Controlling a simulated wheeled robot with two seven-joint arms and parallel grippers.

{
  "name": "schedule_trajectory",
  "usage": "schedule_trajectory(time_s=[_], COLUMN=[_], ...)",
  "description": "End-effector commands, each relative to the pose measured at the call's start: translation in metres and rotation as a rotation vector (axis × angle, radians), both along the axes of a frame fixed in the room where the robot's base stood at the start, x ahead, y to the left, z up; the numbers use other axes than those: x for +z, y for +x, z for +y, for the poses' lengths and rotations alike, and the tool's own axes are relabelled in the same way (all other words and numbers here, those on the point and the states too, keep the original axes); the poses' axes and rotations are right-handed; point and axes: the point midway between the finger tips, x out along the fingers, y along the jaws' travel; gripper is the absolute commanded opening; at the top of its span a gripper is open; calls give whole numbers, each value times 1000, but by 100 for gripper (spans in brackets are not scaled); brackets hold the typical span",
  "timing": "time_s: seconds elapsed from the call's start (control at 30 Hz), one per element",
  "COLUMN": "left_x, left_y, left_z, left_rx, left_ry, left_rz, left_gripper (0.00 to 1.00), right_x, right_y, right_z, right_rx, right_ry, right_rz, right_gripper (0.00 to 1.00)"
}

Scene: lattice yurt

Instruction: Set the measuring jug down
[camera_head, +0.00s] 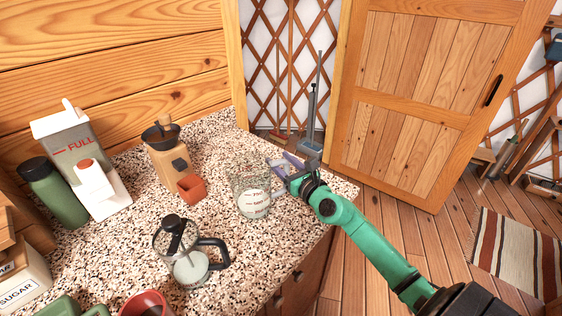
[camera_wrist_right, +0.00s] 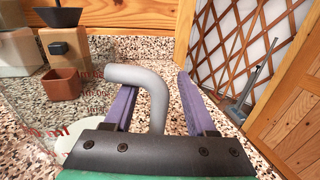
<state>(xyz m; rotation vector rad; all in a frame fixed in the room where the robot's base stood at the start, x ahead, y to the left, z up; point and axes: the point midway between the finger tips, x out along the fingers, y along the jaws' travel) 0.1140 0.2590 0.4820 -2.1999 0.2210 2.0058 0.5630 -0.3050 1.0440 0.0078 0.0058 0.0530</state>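The clear measuring jug (camera_head: 252,190) with red markings and pale contents low inside appears to stand upright on the speckled counter, near its right edge. My right gripper (camera_head: 284,166) is at the jug's handle side. In the right wrist view the grey handle (camera_wrist_right: 153,88) lies between the purple fingers of my right gripper (camera_wrist_right: 155,85). The fingers are apart, with a visible gap between the handle and the right finger. The jug's see-through wall with red print (camera_wrist_right: 45,128) shows at the left there. My left gripper is not in view.
A French press (camera_head: 188,262) stands in front of the jug. A terracotta cup (camera_head: 191,187) and a coffee grinder (camera_head: 166,160) stand left of it. The counter's right edge (camera_head: 335,222) is close. A white coffee machine (camera_head: 85,165) and green canister (camera_head: 52,192) are further left.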

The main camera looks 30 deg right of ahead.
Motion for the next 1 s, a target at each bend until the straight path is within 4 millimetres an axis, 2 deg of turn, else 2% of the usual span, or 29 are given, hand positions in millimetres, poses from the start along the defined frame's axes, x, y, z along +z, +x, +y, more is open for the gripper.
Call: schedule_trajectory(time_s=[0.23,0.37,0.63,0.77,1.0], left_x=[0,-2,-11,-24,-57], left_y=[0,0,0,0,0], left_z=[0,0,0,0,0], left_rx=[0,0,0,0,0], left_ry=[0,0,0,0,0], left_rz=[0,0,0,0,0], left_gripper=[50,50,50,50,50], right_x=[-1,-3,-4,-7,-8], right_y=[-3,-16,-60,-85,-133], right_z=[0,-1,-3,-4,-7], right_rx=[0,1,1,1,-1], right_ry=[-1,0,-1,0,3], right_rz=[2,3,4,5,2], right_gripper=[56,56,56,56,56])
